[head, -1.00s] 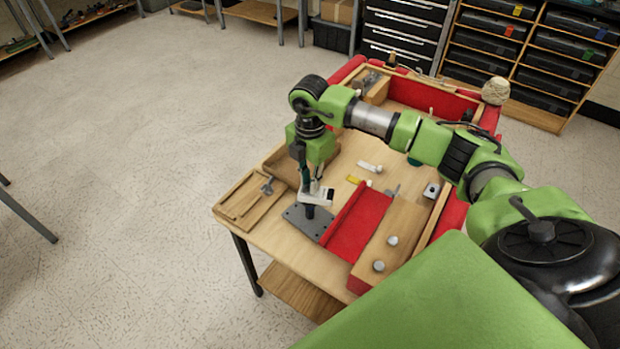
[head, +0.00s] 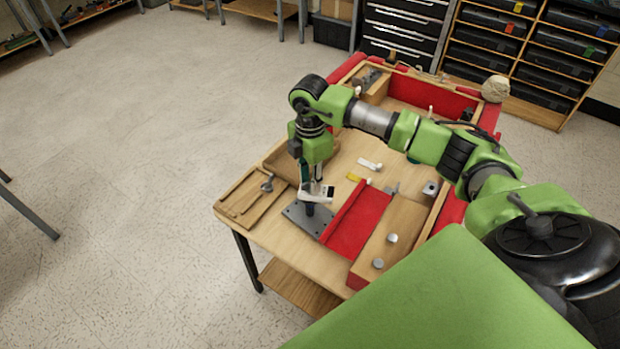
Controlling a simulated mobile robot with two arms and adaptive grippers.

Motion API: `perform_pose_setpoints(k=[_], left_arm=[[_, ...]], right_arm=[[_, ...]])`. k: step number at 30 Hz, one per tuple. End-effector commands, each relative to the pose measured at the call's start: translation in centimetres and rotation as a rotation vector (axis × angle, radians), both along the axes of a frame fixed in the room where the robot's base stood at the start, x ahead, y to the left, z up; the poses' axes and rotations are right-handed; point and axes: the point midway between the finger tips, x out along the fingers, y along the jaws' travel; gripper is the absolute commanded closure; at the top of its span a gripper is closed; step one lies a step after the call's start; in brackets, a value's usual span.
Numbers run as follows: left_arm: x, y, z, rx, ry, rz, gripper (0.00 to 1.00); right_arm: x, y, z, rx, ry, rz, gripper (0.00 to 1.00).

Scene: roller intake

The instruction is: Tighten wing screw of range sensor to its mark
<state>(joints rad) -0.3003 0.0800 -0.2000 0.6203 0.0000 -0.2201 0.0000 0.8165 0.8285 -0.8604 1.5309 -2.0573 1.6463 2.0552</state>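The range sensor (head: 318,194) is a small white and dark box on a short black post. The post stands upright on a dark base plate (head: 298,221) at the table's near left part. My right gripper (head: 312,185) points down right at the sensor's top, from above. Its fingers are small and partly merge with the sensor, so I cannot tell whether they are open or shut on anything. The wing screw and its mark cannot be made out. My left gripper is not in view.
A red channel (head: 357,221) and a wooden block with round knobs (head: 395,236) lie right of the plate. A wooden tray (head: 247,197) with a metal tool lies left. Small white and yellow parts (head: 369,164) lie behind. A red-padded rim borders the table's far side.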

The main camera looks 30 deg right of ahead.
Motion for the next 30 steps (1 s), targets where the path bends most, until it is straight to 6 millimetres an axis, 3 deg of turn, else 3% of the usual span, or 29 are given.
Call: perform_pose_setpoints(k=[5,21,30], left_arm=[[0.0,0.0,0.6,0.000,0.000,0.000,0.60],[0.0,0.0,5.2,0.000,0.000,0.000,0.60],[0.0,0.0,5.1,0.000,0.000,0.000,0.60]], right_arm=[[0.0,0.0,0.8,0.000,-0.001,0.000,0.75],[0.0,0.0,7.0,-0.001,-0.001,0.001,0.75],[0.0,0.0,7.1,0.000,-0.001,0.001,0.75]])
